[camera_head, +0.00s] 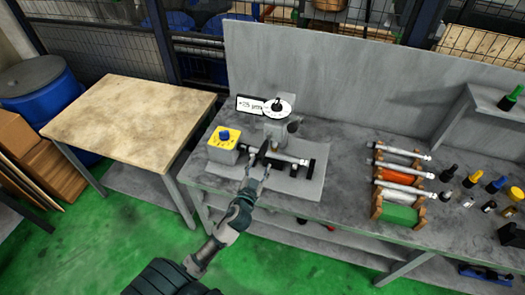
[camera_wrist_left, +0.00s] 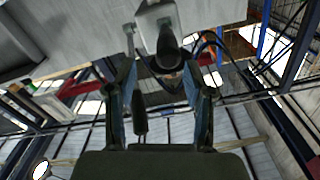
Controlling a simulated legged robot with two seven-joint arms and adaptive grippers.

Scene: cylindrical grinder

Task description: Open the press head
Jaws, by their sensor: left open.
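A grey part with a dark rounded handle (camera_wrist_left: 168,42) shows at the top middle of the left wrist view, beyond my fingers. My left gripper (camera_head: 260,168) is open, in front of the press head and beside a metal cylinder (camera_head: 285,156) lying across the fixture. Its two fingers (camera_wrist_left: 160,72) stand apart in the left wrist view, with the dark handle between and beyond their tips. Contact cannot be told. My right gripper is not in view.
A yellow box with a blue button (camera_head: 225,138) stands left of the fixture. Several metal cylinders lie on a coloured rack (camera_head: 400,192) to the right, with bottles (camera_head: 470,182) beyond. A wooden-topped table (camera_head: 130,115) stands left. A grey panel (camera_head: 350,75) rises behind the bench.

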